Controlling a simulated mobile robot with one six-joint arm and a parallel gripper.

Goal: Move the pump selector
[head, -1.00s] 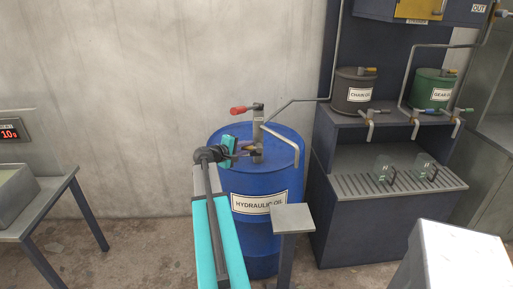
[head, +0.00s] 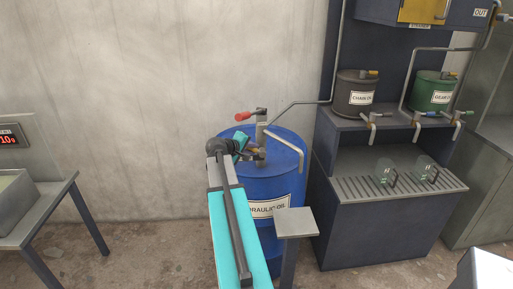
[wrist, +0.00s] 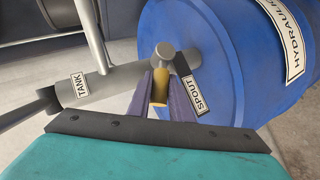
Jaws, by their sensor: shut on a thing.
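The pump selector (wrist: 160,86) is a short yellow-tipped lever on a round grey hub, seen in the wrist view. My gripper (wrist: 160,90) is shut on it, with a dark finger on each side. A TANK label (wrist: 78,86) is on the grey pipe to the left, and a SPOUT label (wrist: 202,94) is to the right of the lever. In the head view my gripper (head: 257,154) is at the pump (head: 262,132) on top of the blue hydraulic oil drum (head: 285,185); the selector is mostly hidden there.
The pump's red handle (head: 243,117) sticks out left above my gripper. A bent spout pipe (head: 288,144) hangs right. A small grey stand (head: 295,222) is in front of the drum. The oil rack (head: 385,225) with glass jugs (head: 385,172) stands at right, a table (head: 40,215) at left.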

